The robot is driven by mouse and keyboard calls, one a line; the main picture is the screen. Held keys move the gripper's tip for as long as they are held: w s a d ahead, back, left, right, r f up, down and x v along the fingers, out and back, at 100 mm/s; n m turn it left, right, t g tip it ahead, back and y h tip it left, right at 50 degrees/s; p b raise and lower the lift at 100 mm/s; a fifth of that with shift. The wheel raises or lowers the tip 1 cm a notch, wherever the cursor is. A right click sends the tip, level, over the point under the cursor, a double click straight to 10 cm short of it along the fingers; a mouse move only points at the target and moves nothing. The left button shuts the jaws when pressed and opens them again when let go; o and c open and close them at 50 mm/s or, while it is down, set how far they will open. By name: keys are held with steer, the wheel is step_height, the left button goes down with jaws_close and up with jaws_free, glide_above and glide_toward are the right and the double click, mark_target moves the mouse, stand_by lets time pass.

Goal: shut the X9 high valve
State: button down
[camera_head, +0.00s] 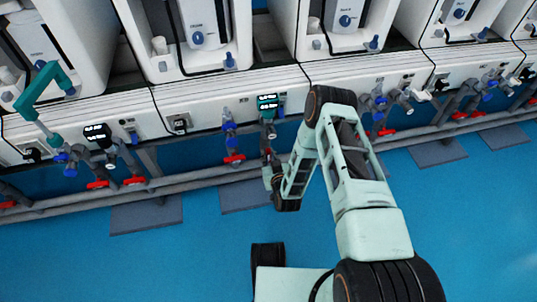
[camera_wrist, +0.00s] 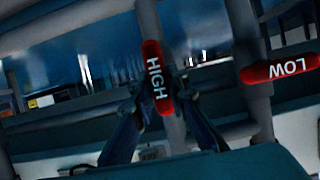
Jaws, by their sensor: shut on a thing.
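The high valve's red handle (camera_wrist: 155,78), marked "HIGH", stands nearly upright in the middle of the wrist view, in front of a grey pipe. My gripper (camera_wrist: 163,100) is shut on this handle, with one dark finger on each side of it. In the head view my gripper (camera_head: 270,172) reaches the pipes below the white bench, and my arm and the gripper hide the handle there. A second red handle (camera_wrist: 280,69), marked "LOW", lies almost level to the right, apart from my fingers. I cannot read an X9 label.
Grey pipes (camera_head: 180,183) run along the bench front, with other red valve handles (camera_head: 234,159) on both sides. A teal tool or arm-like part (camera_head: 42,90) stands at the left. White test stations (camera_head: 200,50) line the back. The blue floor (camera_head: 150,265) in front is clear.

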stand_by(0.4)
steer(key=shift+w+d+m+y, duration=0.15)
steer(key=shift+d+m+y, duration=0.1)
steer(key=shift+m+y, duration=0.75)
steer(key=m+y, duration=0.2)
steer(key=m, duration=0.2)
steer(key=shift+d+f, duration=0.1)
steer(key=shift+d, duration=0.05)
steer(key=m+y, duration=0.2)
steer(key=m, duration=0.1)
steer(key=shift+f, duration=0.15)
steer(key=shift+w+f+m+t+y, duration=0.1)
steer(key=shift+m+t+y, duration=0.2)
steer(key=shift+m, duration=0.8)
steer(key=shift+m+t+y, duration=0.3)
steer(key=shift+m, duration=0.8)
steer(key=c, duration=1.9)
jaws_free()
